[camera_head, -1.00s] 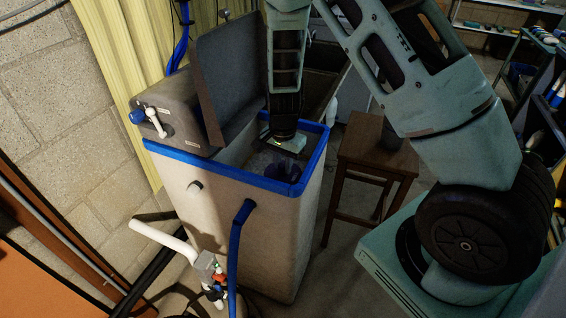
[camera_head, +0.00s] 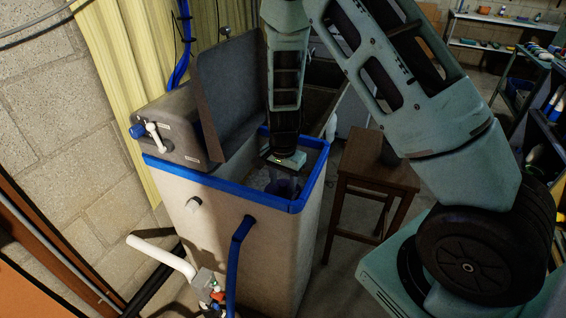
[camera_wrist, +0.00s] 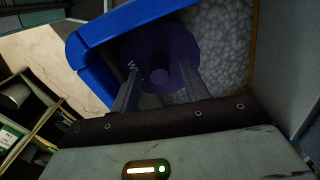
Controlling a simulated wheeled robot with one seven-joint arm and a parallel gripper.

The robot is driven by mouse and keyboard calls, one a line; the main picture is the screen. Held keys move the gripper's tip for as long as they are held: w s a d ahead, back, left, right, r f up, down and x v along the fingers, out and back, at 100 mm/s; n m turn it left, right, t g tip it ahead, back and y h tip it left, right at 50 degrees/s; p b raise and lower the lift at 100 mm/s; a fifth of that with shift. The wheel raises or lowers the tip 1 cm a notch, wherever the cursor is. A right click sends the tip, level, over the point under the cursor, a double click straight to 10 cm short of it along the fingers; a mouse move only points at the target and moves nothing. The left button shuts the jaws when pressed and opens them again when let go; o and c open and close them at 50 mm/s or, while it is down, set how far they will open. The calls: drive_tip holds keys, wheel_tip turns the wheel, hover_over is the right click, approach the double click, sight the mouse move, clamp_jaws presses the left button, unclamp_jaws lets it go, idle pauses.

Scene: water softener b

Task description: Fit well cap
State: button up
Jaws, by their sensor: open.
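The well cap is a dark purple-blue round disc with a central knob and partly visible white lettering. In the wrist view the cap (camera_wrist: 157,46) lies over white pellets, close to the tank's blue rim. In the head view the cap (camera_head: 284,188) shows faintly inside the tank, partly hidden by the rim and my gripper. My gripper (camera_wrist: 160,78) points down into the tank, its two fingers apart on either side of the knob, with gaps visible. It also shows in the head view (camera_head: 286,176), where its fingers are hard to make out.
The softener tank (camera_head: 238,235) has a blue rim, with a raised dark lid (camera_head: 228,95) and a grey control head (camera_head: 178,125) on its left. A wooden stool (camera_head: 375,165) stands close to its right. A white pipe (camera_head: 160,256) and blue hose (camera_head: 236,265) are in front.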

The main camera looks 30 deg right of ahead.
wheel_tip(320, 180, up, 17)
drive_tip(key=shift+b, duration=0.3)
idle(0.3)
drive_tip(key=s+a+r+n+y, duration=0.1)
drive_tip(key=s+a+r+n, duration=0.2)
drive_tip(key=s+a+n, duration=1.6)
drive_tip(key=s+n, duration=0.1)
drive_tip(key=s, duration=0.5)
drive_tip(key=shift+s+a+n, duration=0.2)
drive_tip(key=shift+s+n, duration=0.1)
drive_tip(key=shift+s, duration=0.1)
